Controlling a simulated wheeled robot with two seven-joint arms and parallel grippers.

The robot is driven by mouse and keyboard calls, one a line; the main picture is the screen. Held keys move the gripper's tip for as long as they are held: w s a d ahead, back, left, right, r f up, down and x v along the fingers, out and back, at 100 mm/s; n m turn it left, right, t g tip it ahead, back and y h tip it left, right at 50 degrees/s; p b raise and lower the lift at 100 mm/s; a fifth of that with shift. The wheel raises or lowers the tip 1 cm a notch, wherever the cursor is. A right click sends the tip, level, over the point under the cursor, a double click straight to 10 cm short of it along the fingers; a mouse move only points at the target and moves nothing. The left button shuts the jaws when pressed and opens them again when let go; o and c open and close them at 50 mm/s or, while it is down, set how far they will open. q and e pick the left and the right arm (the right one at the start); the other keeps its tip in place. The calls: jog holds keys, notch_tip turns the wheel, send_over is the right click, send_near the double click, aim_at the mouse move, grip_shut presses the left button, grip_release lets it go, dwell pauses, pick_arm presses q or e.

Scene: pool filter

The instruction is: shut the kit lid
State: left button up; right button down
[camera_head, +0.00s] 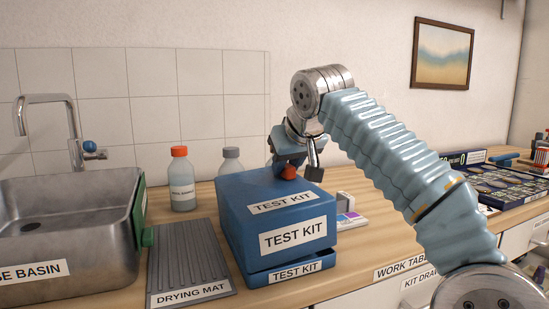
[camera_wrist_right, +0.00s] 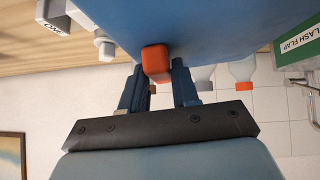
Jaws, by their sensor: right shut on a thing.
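The blue test kit stands on the wooden work table (camera_head: 345,262). Its lid (camera_head: 240,222) is a deep blue box with white TEST KIT labels on its top and front. The lid sits over a low blue base (camera_head: 258,280), with a dark gap between them along the front. A red-orange knob (camera_head: 289,173) is on the far part of the lid; it also shows in the right wrist view (camera_wrist_right: 156,62). My right gripper (camera_head: 291,166) is shut on this knob, its fingers (camera_wrist_right: 157,85) on either side of it. My left gripper is not in view.
A grey drying mat (camera_head: 188,262) and a metal basin (camera_head: 75,195) lie left of the kit. Bottles, one with an orange cap (camera_head: 181,180), stand behind it. A small white box with coloured patches (camera_head: 348,218) is close on the right.

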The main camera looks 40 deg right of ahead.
jog(key=shift+s+d+f+y, duration=0.15)
jog(key=shift+d+f+y, duration=0.25)
jog(key=shift+d+f, duration=0.2)
jog(key=c, duration=0.9)
grip_release()
jog(key=p+v, duration=0.2)
jog(key=v, duration=1.2)
jog(key=shift+f, duration=0.15)
